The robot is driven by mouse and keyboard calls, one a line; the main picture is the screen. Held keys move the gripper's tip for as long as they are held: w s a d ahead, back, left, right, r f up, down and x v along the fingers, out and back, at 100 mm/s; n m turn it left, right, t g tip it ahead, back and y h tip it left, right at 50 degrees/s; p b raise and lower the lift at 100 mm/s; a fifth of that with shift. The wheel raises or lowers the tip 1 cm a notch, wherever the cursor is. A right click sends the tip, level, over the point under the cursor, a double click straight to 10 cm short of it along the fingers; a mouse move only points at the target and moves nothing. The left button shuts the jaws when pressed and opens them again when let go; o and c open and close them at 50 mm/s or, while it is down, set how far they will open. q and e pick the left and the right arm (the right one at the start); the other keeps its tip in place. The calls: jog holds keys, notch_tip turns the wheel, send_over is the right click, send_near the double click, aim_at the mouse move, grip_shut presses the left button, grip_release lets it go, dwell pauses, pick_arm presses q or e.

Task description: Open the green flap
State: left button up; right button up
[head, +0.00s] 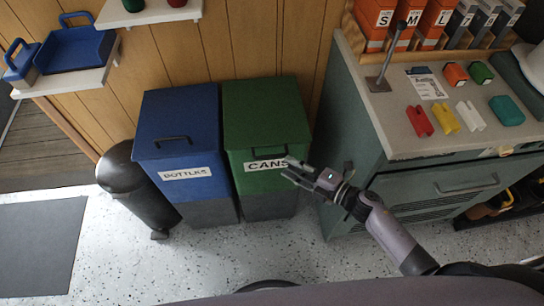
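The green flap (262,112) is the lid of the green bin marked CANS. It lies shut over the bin, with a dark bar handle (268,153) near its front edge. The white CANS label (262,165) is just below the handle. My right gripper (287,168) is in front of the label's right end, near the handle's right side. Its two fingers are apart with nothing visible between them. I cannot tell whether it touches the bin. My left gripper is not in view.
A blue bin (178,130) marked BOTTLES stands against the green bin's left side. A grey cabinet (360,165) with a loaded worktop stands close on the right. The speckled floor in front is clear.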

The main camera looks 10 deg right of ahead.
aim_at(272, 155)
jog(key=b+x, duration=0.1)
jog(key=x, duration=0.7)
jog(key=shift+d+f, duration=0.1)
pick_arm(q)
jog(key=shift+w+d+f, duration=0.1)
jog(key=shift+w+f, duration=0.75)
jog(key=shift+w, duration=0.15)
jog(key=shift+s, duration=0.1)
pick_arm(e)
jog(key=shift+c, duration=0.2)
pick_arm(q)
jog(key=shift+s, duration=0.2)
pick_arm(e)
grip_shut()
